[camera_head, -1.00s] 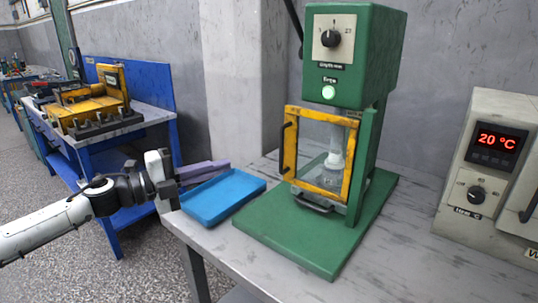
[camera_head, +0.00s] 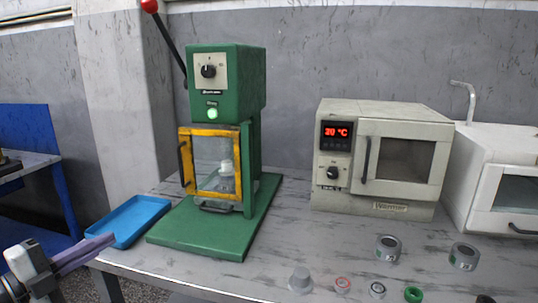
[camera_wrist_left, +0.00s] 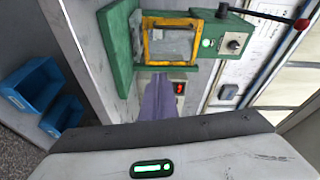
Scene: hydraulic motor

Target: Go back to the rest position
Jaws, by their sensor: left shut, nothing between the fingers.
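My left gripper (camera_head: 98,243) is at the lower left of the head view, beside the table's front left corner. Its purple-grey fingers are shut with nothing between them. They point toward the blue tray (camera_head: 130,220) and are apart from the press. The fingers also show in the left wrist view (camera_wrist_left: 159,98), with the green press (camera_wrist_left: 118,50) beyond them. In the head view the green press (camera_head: 225,90) stands on the table with its yellow-framed door (camera_head: 184,165) in front of a pale part (camera_head: 227,172). My right gripper is not in view.
A beige oven (camera_head: 405,198) reading 20 °C stands right of the press, with a white cabinet (camera_head: 505,195) beyond. Several metal rings (camera_head: 388,248) and small parts lie at the front right. The table (camera_head: 290,240) is bare between press and oven.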

